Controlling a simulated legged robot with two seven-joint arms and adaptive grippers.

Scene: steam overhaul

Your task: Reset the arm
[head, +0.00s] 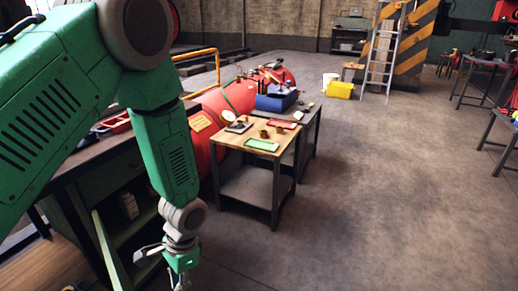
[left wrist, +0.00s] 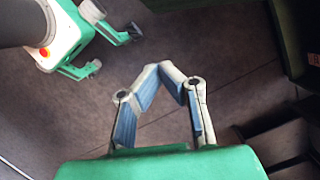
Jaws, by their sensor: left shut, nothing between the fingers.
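My left arm (head: 165,150) is green with grey joints. It comes in from the upper left of the head view, bends at the elbow and hangs down. Its left gripper (head: 180,276) is low in the head view, beside the green workbench and above the floor. In the left wrist view the left gripper (left wrist: 159,72) has its two blue-padded fingers bent inward, with tips together and nothing between them.
A green workbench (head: 135,222) with open shelves stands close at left. A small wooden-topped table (head: 234,144) holding a green tray (head: 262,145) and small parts stands beyond the gripper. A blue box (head: 277,100) is behind it. The floor (head: 370,200) at right is clear.

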